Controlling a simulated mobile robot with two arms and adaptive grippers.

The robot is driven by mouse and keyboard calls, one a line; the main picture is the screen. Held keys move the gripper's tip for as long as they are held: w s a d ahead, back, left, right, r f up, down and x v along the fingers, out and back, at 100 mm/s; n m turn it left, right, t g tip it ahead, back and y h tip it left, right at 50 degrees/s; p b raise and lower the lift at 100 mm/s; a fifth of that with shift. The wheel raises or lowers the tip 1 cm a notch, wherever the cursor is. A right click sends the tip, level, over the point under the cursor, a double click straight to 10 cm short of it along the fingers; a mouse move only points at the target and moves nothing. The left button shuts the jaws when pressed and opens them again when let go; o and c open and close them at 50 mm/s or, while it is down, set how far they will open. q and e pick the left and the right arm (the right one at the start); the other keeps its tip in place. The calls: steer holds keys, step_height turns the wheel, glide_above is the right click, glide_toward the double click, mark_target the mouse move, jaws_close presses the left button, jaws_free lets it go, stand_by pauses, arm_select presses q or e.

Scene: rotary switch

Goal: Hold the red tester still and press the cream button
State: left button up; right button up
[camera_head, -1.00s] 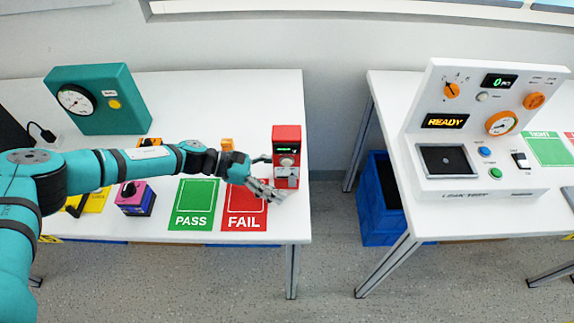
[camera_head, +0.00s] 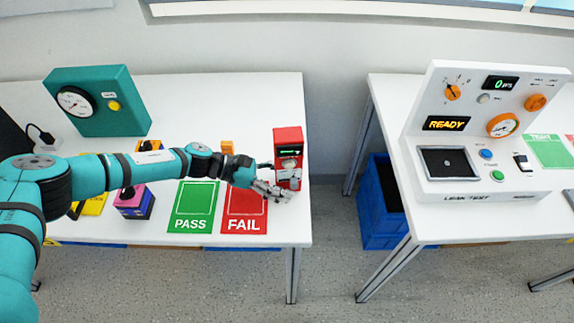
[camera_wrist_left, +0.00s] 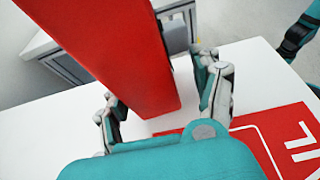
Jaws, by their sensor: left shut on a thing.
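The red tester (camera_head: 289,137) stands upright at the right end of the left table, with a small green-lit display and a round cream button (camera_head: 288,163) on its front. My left gripper (camera_head: 280,187) is low at the tester and shut on it. Its fingers cover part of the tester's lower front. In the left wrist view the red tester (camera_wrist_left: 115,50) fills the space between the two fingers (camera_wrist_left: 165,105), one on each side. The button is hidden there. My right gripper is in neither view.
The green PASS mat (camera_head: 194,222) and red FAIL mat (camera_head: 244,224) lie left of the tester. A pink and purple box (camera_head: 134,201) and a teal gauge box (camera_head: 98,105) stand farther left. A gap separates this table from the leak-test table (camera_head: 395,95).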

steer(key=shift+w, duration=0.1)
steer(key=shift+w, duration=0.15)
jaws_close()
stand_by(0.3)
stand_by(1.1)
